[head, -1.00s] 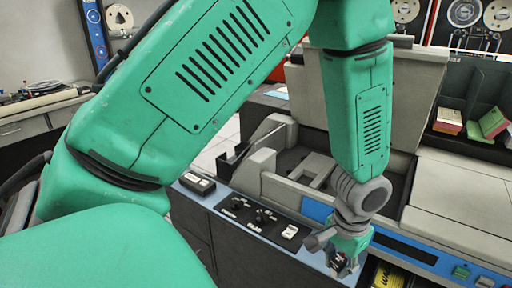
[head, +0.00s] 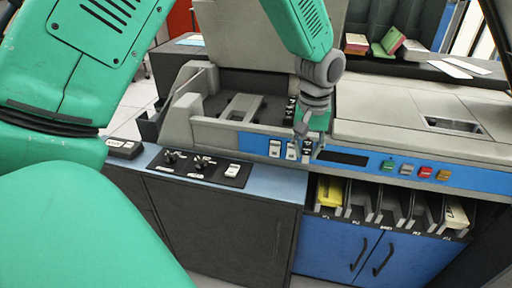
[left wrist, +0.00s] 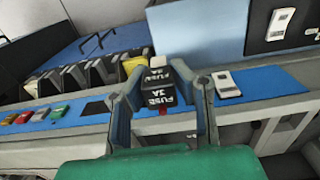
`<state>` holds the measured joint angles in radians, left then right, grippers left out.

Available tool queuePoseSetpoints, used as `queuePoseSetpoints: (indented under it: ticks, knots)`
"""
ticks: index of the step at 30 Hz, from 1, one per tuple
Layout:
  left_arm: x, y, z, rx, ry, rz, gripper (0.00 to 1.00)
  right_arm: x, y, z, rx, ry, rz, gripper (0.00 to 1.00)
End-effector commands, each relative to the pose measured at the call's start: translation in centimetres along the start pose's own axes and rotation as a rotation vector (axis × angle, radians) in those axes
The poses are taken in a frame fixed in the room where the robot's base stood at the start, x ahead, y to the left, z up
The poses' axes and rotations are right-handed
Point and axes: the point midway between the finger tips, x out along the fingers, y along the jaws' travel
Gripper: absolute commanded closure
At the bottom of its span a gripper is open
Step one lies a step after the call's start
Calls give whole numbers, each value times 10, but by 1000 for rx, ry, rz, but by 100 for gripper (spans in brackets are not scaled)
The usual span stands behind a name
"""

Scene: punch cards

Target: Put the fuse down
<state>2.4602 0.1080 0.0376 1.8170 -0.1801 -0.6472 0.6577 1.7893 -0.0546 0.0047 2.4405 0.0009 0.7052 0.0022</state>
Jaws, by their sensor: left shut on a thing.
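The fuse (left wrist: 158,97) is a black block with white "FUSE 3A" lettering, seen in the left wrist view. My left gripper (left wrist: 162,104) is shut on it, with a grey finger on each side. In the head view my left gripper (head: 304,140) is at the machine's blue front panel (head: 385,166), left of the dark display. The fuse is small and partly hidden there. I cannot tell whether it touches the panel. My right gripper is not in view.
White switches (head: 275,147) are close left of the gripper. Coloured buttons (head: 425,172) line the panel's right. Below are card slots (head: 388,208), one with a yellow card stack (head: 329,193). A black switch plate (head: 198,168) sits on the blue-grey counter at left.

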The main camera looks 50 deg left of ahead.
Motion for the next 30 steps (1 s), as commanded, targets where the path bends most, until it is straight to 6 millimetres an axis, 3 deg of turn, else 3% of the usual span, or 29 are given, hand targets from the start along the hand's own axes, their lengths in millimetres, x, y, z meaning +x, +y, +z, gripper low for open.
queuePoseSetpoints:
  ticks: [9,17,22,30]
  knots:
    - [52,0,1,3,-4,-2,100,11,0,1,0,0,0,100]
    - [73,0,1,2,-2,-1,100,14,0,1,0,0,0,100]
    - [98,0,1,3,-2,-1,100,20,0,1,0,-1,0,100]
    - [100,0,1,2,1,1,100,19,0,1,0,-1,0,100]
